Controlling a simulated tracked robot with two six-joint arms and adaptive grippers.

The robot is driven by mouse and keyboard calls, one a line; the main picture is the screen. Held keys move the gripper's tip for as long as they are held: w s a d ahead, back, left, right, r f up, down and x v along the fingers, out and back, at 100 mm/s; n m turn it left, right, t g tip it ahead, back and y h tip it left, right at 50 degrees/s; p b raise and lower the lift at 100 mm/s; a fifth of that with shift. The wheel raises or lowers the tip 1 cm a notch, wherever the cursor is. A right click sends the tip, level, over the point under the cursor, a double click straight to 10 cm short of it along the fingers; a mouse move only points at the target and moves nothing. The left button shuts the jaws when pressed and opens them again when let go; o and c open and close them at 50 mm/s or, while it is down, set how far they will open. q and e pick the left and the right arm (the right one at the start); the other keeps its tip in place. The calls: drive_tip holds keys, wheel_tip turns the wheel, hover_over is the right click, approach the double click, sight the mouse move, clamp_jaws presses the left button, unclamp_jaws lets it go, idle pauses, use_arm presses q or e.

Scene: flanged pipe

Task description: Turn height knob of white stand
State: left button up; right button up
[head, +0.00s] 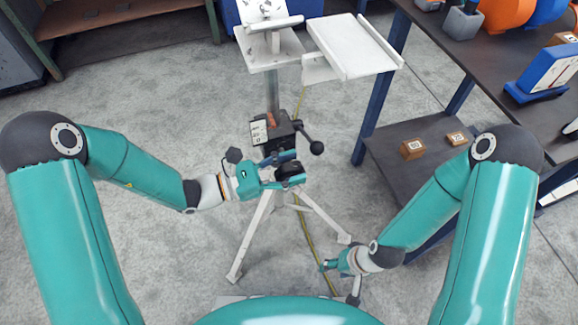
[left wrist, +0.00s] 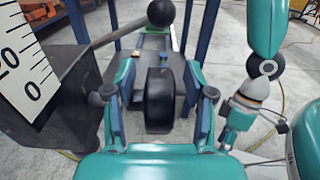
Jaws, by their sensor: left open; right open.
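The white stand (head: 262,226) stands on splayed legs in the middle of the head view. A dark block (head: 272,130) with a scale label sits on its grey column, with a ball-ended lever (head: 316,148) at its right. My left gripper (head: 284,172) is just below this block, open, around a black knob. In the left wrist view the black knob (left wrist: 160,100) lies between the open fingers of my left gripper (left wrist: 159,85), with gaps showing beside it. The fingers hide part of the knob in the head view. My right gripper (head: 327,265) is low near the stand's right leg, open and empty.
A white tray (head: 352,47) is beside the stand's top plate (head: 268,50). A dark workbench (head: 480,60) with a lower shelf (head: 420,165) holding small brown boxes stands at the right. A yellow cable (head: 307,235) runs over the floor near the legs. Floor at left is clear.

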sight(299, 164)
use_arm(q)
drive_tip(key=c, duration=1)
drive_tip(key=shift+a, duration=0.2)
clamp_jaws()
drive_tip(key=shift+d, duration=0.1)
drive_tip(key=shift+d+r+y+p, duration=0.2)
drive_tip(key=shift+y+p, duration=0.1)
drive_tip(key=shift+p, duration=0.35)
drive_tip(key=g+y+p, duration=0.1)
drive_tip(key=y+p, duration=0.2)
drive_tip(key=p, duration=0.1)
drive_tip(key=d+g+y+p, duration=0.1)
drive_tip(key=y+p, duration=0.2)
drive_tip(key=p, duration=0.2)
drive_tip(key=d+g+y+p, duration=0.1)
drive_tip(key=y+p, duration=0.2)
drive_tip(key=p, duration=0.1)
drive_tip(key=shift+w+f, duration=0.25)
drive_tip(key=shift+f, duration=0.05)
drive_tip(key=y+p, duration=0.1)
drive_tip(key=p, duration=0.6)
drive_tip(key=g+y+p, duration=0.1)
drive_tip(key=p, duration=0.7)
drive_tip(key=y+p, duration=0.2)
drive_tip(key=p, duration=0.5)
drive_tip(key=shift+w+d+f+g, duration=0.15)
drive_tip(key=shift+w+f+g, duration=0.15)
drive_tip(key=shift+w+f, duration=0.1)
drive_tip(key=shift+f+p, duration=0.3)
drive_tip(key=shift+p, duration=0.65)
